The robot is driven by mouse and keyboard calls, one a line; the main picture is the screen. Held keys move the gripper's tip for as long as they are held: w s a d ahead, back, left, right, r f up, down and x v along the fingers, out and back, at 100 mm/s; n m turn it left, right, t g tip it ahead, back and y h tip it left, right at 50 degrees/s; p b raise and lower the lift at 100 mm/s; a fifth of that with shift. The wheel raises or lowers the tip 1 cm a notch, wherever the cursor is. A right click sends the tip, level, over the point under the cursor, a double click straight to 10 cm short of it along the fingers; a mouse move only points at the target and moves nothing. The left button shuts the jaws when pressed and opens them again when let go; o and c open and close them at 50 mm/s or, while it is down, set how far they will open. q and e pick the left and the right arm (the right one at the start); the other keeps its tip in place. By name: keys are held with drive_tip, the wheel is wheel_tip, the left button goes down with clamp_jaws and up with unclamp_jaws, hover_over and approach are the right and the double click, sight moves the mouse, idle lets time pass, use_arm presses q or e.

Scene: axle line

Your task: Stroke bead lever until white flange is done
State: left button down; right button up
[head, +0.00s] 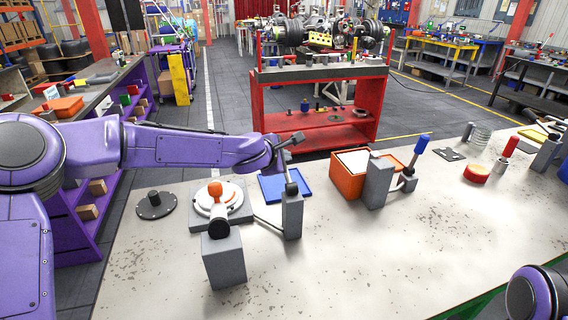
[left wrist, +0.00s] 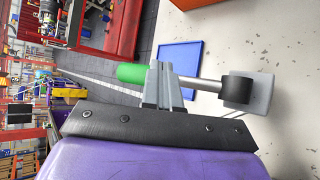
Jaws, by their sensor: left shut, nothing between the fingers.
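The white flange (head: 231,194) lies flat on a grey plate (head: 238,216) at the bench's left. An orange-tipped dark nozzle (head: 217,190) on a grey block (head: 223,262) reaches over it. To its right stands the bead lever's grey post (head: 293,215); a thin rod runs from its foot toward the plate. In the left wrist view the lever has a green handle (left wrist: 131,73), a metal rod (left wrist: 200,84) and a black pivot (left wrist: 236,91). My left gripper (head: 292,141) is shut and empty across the lever near the handle; whether they touch is unclear. My right gripper is out of view.
A blue tray (head: 271,190) lies behind the post. An orange bin (head: 347,187) and a blue-handled lever (head: 421,145) stand to the right. A dark flange (head: 155,212) lies left of the plate. The bench's front middle (head: 370,265) is clear.

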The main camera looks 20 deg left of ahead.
use_arm(q)
drive_tip(key=shift+w+a+f+b, duration=0.2)
drive_tip(key=shift+f+b, duration=0.2)
drive_tip(key=shift+f, duration=0.3)
drive_tip(key=shift+w+a+f+b, duration=0.1)
drive_tip(key=shift+w+f+b, duration=0.1)
drive_tip(key=shift+f+b, duration=0.35)
drive_tip(key=shift+w+a+f+b, duration=0.1)
drive_tip(key=shift+w+f+b, duration=0.15)
drive_tip(key=shift+f, duration=0.6)
idle(1.9)
idle(0.3)
drive_tip(key=shift+s+d+r+p, duration=0.15)
drive_tip(key=shift+s+r+p, duration=0.1)
drive_tip(key=shift+r+p, duration=0.55)
drive_tip(key=shift+s+d+r+p, duration=0.25)
drive_tip(key=shift+r+p, duration=0.35)
drive_tip(key=shift+r, duration=0.3)
drive_tip(key=shift+s+d+r+p, duration=0.1)
drive_tip(key=shift+s+r+p, duration=0.2)
drive_tip(key=shift+r+p, duration=0.5)
drive_tip(key=r+p, duration=0.1)
drive_tip(key=s+r+p, duration=0.1)
drive_tip(key=r, duration=0.1)
drive_tip(key=d+r+p, duration=0.1)
drive_tip(key=shift+s+r+p, duration=0.2)
drive_tip(key=shift+r+p, duration=0.2)
idle(0.4)
